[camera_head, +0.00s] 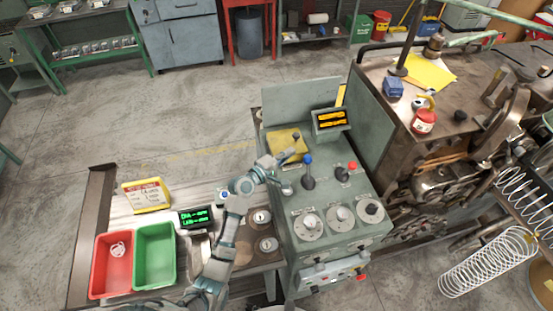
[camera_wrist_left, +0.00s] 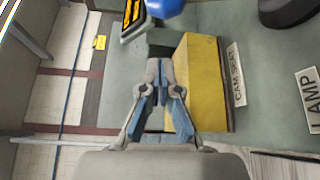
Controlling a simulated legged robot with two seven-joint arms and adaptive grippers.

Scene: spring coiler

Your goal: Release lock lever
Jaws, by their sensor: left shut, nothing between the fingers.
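The grey control console (camera_head: 300,240) carries several levers. One upright lever has a blue knob (camera_head: 308,159), and one to its right has a red knob (camera_head: 353,165). I cannot tell from the pictures which one is the lock lever. My left gripper (camera_head: 284,160) is over the console's left side, just left of the blue-knob lever and close to a yellow block (camera_head: 288,142). In the left wrist view the gripper (camera_wrist_left: 163,92) is shut and empty, beside the yellow block (camera_wrist_left: 203,80). The blue knob (camera_wrist_left: 165,8) is cut off at the top edge. My right gripper is not in view.
A display with orange characters (camera_head: 331,119) stands behind the levers. Dials (camera_head: 340,216) are at the console's front. Red (camera_head: 111,262) and green (camera_head: 155,254) bins stand at the left. A large machine (camera_head: 455,170) with coil springs is at the right.

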